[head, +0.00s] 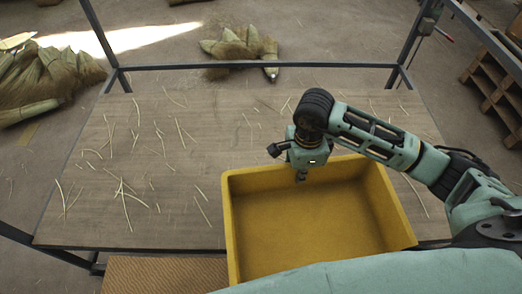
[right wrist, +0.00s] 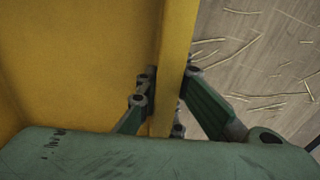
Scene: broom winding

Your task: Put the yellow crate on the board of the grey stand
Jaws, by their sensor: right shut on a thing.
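The yellow crate (head: 315,225) is empty and open at the top, at the lower middle of the head view. It overlaps the front right part of the wooden board (head: 150,215) of the grey stand (head: 250,67) and reaches past the board's front edge. I cannot tell whether it touches the board. My right gripper (head: 301,175) is at the crate's far wall. In the right wrist view its fingers (right wrist: 170,95) are on both sides of the yellow wall (right wrist: 172,50), shut on it. My left gripper is not in view.
Thin straws (head: 125,190) lie scattered over the board; its left half is otherwise clear. Grey posts and a rear bar frame the stand. Bundles of broom straw (head: 45,80) lie on the floor behind, and wooden pallets (head: 495,85) are at the right.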

